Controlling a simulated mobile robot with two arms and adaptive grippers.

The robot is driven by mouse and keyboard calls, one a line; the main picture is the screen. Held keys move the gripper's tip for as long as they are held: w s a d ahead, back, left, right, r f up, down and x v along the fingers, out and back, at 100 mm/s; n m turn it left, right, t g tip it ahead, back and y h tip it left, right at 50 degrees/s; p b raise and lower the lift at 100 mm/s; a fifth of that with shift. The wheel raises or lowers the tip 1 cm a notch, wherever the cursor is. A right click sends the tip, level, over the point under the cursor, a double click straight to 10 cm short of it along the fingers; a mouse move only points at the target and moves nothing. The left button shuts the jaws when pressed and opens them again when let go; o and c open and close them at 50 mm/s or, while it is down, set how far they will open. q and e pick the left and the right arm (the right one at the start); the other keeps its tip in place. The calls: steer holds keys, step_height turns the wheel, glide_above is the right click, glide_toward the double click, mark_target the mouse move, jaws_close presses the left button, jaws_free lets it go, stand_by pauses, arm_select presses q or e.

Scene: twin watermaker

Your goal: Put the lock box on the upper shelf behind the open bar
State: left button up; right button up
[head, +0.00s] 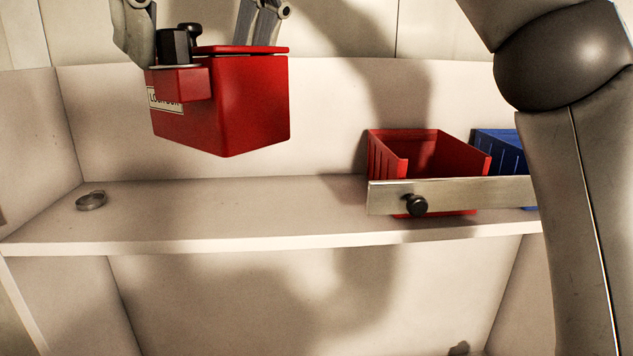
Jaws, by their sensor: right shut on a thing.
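The red lock box (225,105) hangs in the air at the upper left of the head view, above the upper shelf (240,208). It has a partly hidden white label and a black knob on top. My right gripper (203,38) is shut on the lock box from above, and the frame's top edge cuts it off. A flat metal bar (460,195) with a black knob (416,204) runs along the right part of the shelf front. The shelf front left of the bar is unbarred. My left gripper is out of view.
A red open bin (430,158) and a blue bin (500,152) stand behind the bar. A small metal ring (91,201) lies at the shelf's left end. The middle of the shelf is clear. My right arm covers the right side.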

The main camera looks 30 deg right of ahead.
steer(key=shift+w+r, duration=0.15)
steer(key=shift+w, duration=0.1)
steer(key=shift+a, duration=0.1)
steer(key=shift+w+a+f+p, duration=0.15)
steer(key=shift+w+f+p, duration=1.6)
steer(key=shift+w+f, duration=1.5)
steer(key=shift+w+a+f+p, duration=0.1)
steer(key=shift+w+f+p, duration=1.6)
steer(key=shift+w+f, duration=1.5)
steer(key=shift+w+d, duration=0.1)
steer(key=shift+w, duration=0.1)
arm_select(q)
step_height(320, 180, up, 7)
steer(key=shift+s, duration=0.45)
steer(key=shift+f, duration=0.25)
